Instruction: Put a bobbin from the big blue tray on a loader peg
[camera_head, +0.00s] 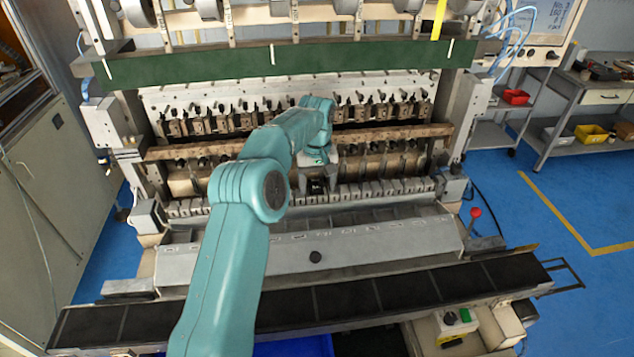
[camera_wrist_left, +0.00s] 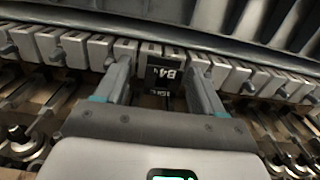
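My left arm reaches in over the coil winder. My left gripper (camera_head: 317,186) is at the row of pale blocks (camera_head: 385,188), low on the machine's front. In the left wrist view the two fingers of my gripper (camera_wrist_left: 162,80) stand wide apart. Between them is a dark piece (camera_wrist_left: 165,76) with white characters that look like "B4", with a gap on each side. I cannot tell whether it is a bobbin or a mark on the machine. Small pegs (camera_wrist_left: 248,88) stick out of neighbouring pale blocks. A blue surface (camera_head: 295,346), perhaps the big blue tray, shows partly at the bottom edge.
A sloped grey cover (camera_head: 370,240) and a long dark ledge (camera_head: 345,298) lie in front of the blocks. A brown bar (camera_head: 390,133) and a green beam (camera_head: 270,60) cross above. A red-knobbed lever (camera_head: 475,213) stands at the right.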

